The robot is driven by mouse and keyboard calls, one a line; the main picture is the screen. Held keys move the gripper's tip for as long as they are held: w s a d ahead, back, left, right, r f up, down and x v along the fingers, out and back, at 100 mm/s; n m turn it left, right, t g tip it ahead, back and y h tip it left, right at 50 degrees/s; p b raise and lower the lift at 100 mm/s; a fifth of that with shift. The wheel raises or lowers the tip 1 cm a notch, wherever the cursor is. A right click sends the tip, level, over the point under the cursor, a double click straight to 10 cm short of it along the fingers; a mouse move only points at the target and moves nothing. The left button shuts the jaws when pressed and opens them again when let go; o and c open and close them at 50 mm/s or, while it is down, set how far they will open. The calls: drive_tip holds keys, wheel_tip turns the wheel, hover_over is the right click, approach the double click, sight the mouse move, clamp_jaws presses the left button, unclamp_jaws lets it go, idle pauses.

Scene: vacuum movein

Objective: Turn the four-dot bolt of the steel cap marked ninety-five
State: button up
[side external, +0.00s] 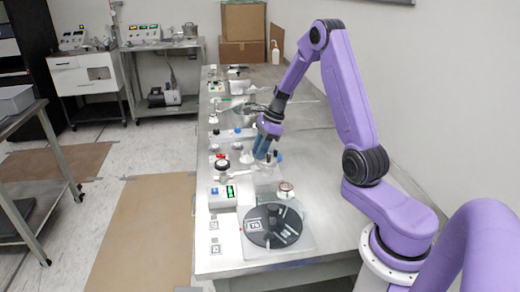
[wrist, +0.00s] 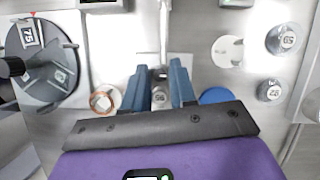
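My gripper (side external: 260,157) points down over the middle of the metal bench, among small fittings. In the wrist view its two blue fingers (wrist: 158,74) are apart. A small steel cap (wrist: 160,98) with a light label shows between them, below or behind the fingertips; I see no clear contact. Its label is too small to read surely. Another round steel cap (wrist: 287,40) at the upper right has a label that may read ninety-five upside down. A second labelled steel cap (wrist: 271,90) sits below it. I cannot make out four dots on any bolt.
A dark disc with a numbered tag (side external: 273,236) stands at the bench's near end, also at left in the wrist view (wrist: 45,88). A copper-rimmed round fitting (wrist: 104,99) lies left of the fingers, a blue disc (wrist: 216,96) right. A green-display box (side external: 222,193) stands nearby.

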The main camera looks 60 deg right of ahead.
clamp_jaws()
drive_tip(key=n+g, duration=0.1)
drive_tip(key=n, duration=0.3)
drive_tip(key=shift+w+n+g+y, duration=0.1)
drive_tip(key=shift+n+g+y, duration=0.3)
unclamp_jaws()
drive_tip(key=v, duration=1.7)
drive_tip(key=shift+r, duration=0.3)
